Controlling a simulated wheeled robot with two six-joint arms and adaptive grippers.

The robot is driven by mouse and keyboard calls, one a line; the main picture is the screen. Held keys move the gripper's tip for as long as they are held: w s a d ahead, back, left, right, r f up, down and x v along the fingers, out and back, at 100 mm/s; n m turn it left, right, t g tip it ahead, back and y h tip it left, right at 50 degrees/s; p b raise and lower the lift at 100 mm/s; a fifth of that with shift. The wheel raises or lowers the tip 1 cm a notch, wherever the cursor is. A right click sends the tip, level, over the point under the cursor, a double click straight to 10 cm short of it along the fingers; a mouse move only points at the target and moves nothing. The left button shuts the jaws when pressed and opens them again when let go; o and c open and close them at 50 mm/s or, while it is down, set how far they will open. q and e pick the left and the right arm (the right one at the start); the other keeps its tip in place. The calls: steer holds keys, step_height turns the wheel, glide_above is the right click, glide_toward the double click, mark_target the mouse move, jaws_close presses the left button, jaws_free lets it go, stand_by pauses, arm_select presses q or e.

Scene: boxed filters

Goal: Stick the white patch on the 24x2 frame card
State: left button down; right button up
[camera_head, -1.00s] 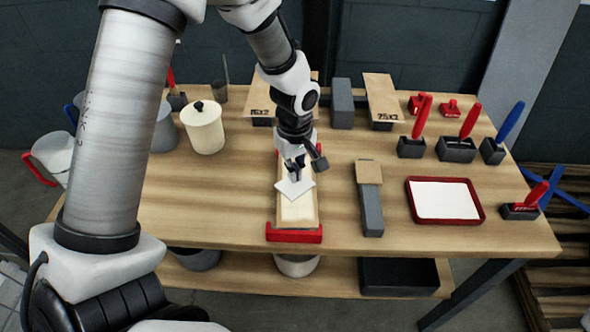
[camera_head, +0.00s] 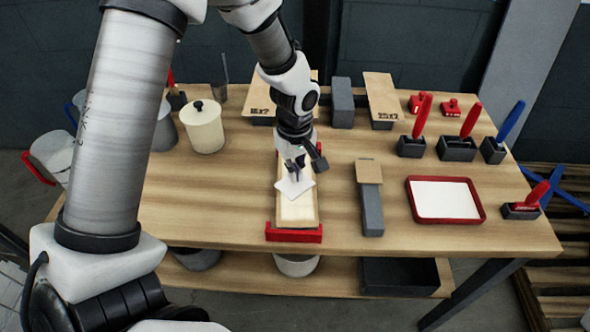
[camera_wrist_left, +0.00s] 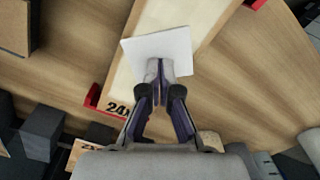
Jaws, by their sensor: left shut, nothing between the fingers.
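The white patch (camera_head: 296,187) is a small square sheet, turned at an angle to the frame card (camera_head: 297,212). The card is a long, pale panel with a wood-coloured border, between red end pieces. In the left wrist view the white patch (camera_wrist_left: 165,47) overlaps the card (camera_wrist_left: 130,85), whose printed label starts with "24" and is partly covered. My left gripper (camera_head: 294,174) is over the patch, fingers pointing down, shut with nothing between them. Its fingertips (camera_wrist_left: 160,73) are at the patch's near edge; whether they touch it is unclear. My right gripper is out of view.
Right of the card lies a grey block with a tan top (camera_head: 370,190), then a red tray with a white sheet (camera_head: 410,200). Two 25x2 cards (camera_head: 380,97) (camera_head: 260,103) stand at the back. A cream lidded pot (camera_head: 205,128) is at left; red- and blue-handled tools stand at right.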

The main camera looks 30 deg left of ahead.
arm_select(q)
steer(key=shift+f+b, duration=0.65)
steer(key=shift+f, duration=0.35)
steer(key=shift+p, duration=0.65)
stand_by(2.9)
steer(key=shift+r+p, duration=0.8)
steer(key=shift+r, duration=0.1)
steer(key=shift+r+p, duration=2.25)
steer(key=shift+r, duration=0.45)
steer(key=shift+f, duration=0.1)
